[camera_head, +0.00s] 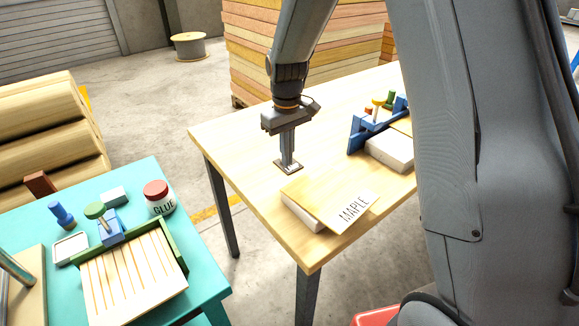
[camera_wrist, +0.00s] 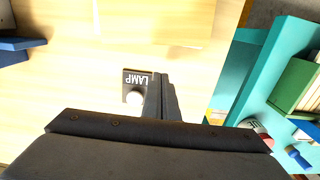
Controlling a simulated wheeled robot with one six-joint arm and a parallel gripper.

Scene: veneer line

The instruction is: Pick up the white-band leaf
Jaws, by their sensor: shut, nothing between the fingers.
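I cannot make out a white band on any leaf. A thin pale wooden leaf marked MAPLE (camera_head: 330,196) lies tilted on a white block (camera_head: 301,213) near the front edge of the wooden table. My gripper (camera_head: 289,165) points down, shut and empty, left of and behind the MAPLE leaf.
A blue fixture (camera_head: 357,135) with coloured knobs and a second white block (camera_head: 388,154) stand at the table's right. A teal table (camera_head: 198,262) at lower left holds a GLUE pot (camera_head: 159,198) and a slatted wooden panel (camera_head: 134,277). The wooden table's left part (camera_head: 235,130) is clear.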

